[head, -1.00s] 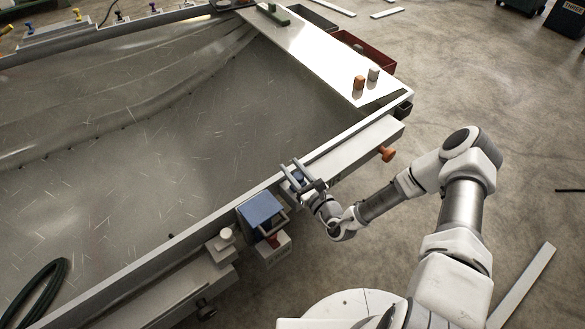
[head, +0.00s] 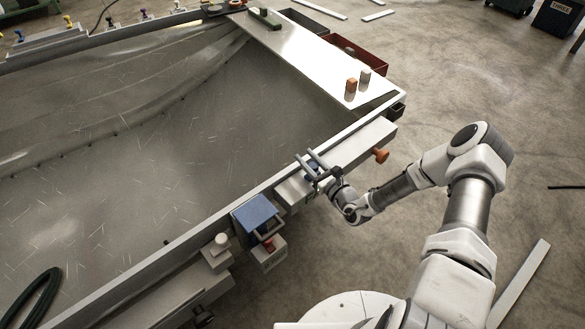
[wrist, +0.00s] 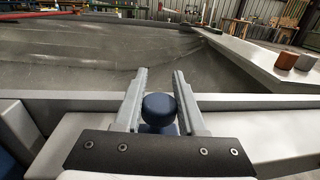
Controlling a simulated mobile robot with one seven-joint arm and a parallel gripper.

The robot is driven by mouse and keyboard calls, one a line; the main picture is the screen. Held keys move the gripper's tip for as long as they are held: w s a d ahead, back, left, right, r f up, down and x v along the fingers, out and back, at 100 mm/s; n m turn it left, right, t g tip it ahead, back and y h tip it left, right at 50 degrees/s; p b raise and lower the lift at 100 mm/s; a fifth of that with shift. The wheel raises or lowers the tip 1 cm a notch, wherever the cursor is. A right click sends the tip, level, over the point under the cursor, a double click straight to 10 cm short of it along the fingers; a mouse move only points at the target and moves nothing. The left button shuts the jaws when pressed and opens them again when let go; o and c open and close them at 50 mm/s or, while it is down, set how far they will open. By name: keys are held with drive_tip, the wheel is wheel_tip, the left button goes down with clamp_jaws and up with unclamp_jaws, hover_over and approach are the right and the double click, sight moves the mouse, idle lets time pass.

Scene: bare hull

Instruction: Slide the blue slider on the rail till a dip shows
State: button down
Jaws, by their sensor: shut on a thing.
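The blue slider (wrist: 159,109) shows in the wrist view as a round dark blue knob between my two fingers. In the head view only a small blue part of it (head: 311,174) shows under my gripper (head: 311,164). My gripper is shut on the slider, with one finger on each side (wrist: 159,95). The slider sits on the pale rail (head: 360,144) that runs along the hull's near edge. The rail's visible top to the right of the gripper looks flat. The gripper hides the part under it.
A blue-topped box (head: 255,211) stands left of the gripper, beside a white knob (head: 221,240). An orange knob (head: 380,155) sticks out near the rail's right end. The hull inside is bare.

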drive_tip(key=shift+w+d, duration=0.7)
drive_tip(key=shift+d, duration=0.1)
drive_tip(key=shift+c, duration=2.4)
unclamp_jaws()
drive_tip(key=p+v, duration=0.2)
drive_tip(key=v, duration=1.5)
drive_tip(key=shift+s, duration=0.25)
drive_tip(key=shift+d, duration=0.2)
